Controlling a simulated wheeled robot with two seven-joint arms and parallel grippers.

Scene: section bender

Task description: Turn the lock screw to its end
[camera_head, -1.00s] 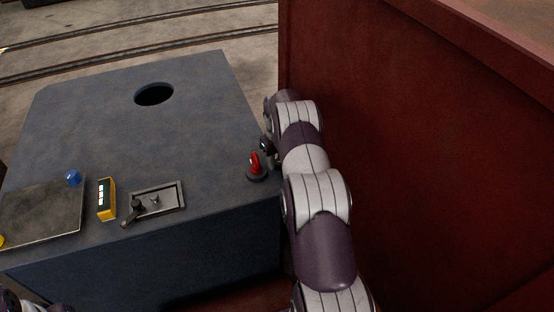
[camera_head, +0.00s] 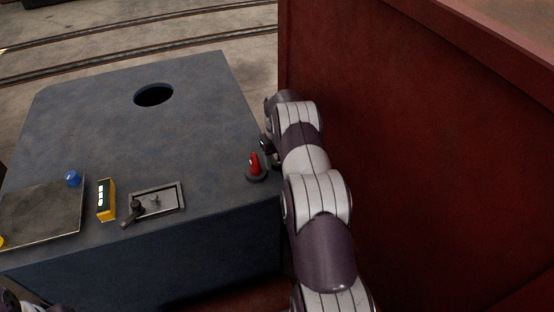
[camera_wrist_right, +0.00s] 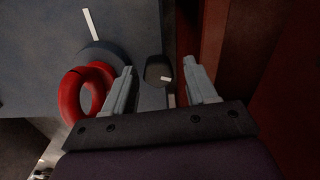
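A red ring-shaped handle on a dark round base, which looks like the lock screw (camera_head: 254,163), stands at the right front of the blue-grey machine top. In the right wrist view the red ring (camera_wrist_right: 70,95) is at the left, outside my left-hand finger and close to it. My right gripper (camera_wrist_right: 160,88) is open, its two fingers apart. A dark rounded piece with a white mark (camera_wrist_right: 157,68) shows beyond the gap between them; I cannot tell whether they touch it. In the head view my right gripper (camera_head: 268,150) is mostly hidden behind its arm, beside the red handle.
A tall red wall (camera_head: 420,150) stands close to the right of my right arm. The machine top (camera_head: 120,130) has a round hole (camera_head: 154,94), a recessed plate with a small crank (camera_head: 170,198), a yellow box (camera_head: 107,199), a blue knob (camera_head: 73,178) and a metal plate (camera_head: 40,215).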

